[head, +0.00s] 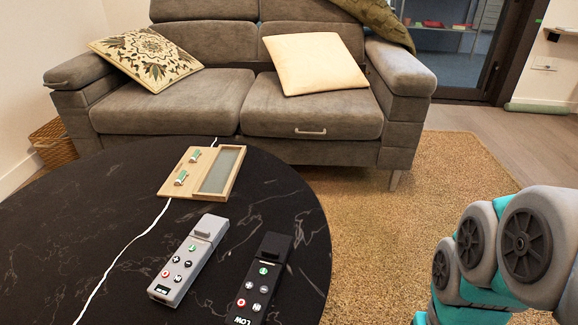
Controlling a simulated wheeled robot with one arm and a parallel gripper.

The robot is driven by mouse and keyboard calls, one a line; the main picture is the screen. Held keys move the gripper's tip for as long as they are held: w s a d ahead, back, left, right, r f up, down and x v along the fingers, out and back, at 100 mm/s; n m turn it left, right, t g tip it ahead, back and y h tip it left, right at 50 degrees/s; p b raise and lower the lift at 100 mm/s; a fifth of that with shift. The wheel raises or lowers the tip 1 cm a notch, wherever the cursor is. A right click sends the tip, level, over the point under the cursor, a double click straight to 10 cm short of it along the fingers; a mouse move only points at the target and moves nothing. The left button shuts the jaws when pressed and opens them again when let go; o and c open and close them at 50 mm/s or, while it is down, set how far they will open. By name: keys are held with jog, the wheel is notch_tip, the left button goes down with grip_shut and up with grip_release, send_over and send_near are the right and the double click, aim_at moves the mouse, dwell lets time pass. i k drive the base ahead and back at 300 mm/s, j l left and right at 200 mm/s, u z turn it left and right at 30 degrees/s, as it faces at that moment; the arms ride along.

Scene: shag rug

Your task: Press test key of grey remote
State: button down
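A grey remote (186,273) lies on the round black marble-patterned table (110,200), angled with its far end to the right. Its top face carries several small round keys: a green one (192,247) toward the far end, dark ones with white marks, and a red-marked one (166,273) nearer. A small dark display with greenish text (162,289) sits at its near end. I cannot read which key is the test key. Part of my teal and grey arm shows at the lower right; my gripper is out of view.
A black remote (256,282) marked LOW lies just right of the grey one. A wooden tray (175,168) with two small green-and-white cylinders stands farther back. A white cable (128,245) crosses the table's left. A grey sofa (260,112) stands behind; tan rug (420,190) at right.

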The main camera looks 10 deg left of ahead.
aim_at(164, 290)
jog(key=k+z, duration=0.2)
jog(key=k+j, duration=0.1)
jog(key=k, duration=0.4)
jog(key=k+j, duration=0.1)
jog(key=k, duration=0.45)
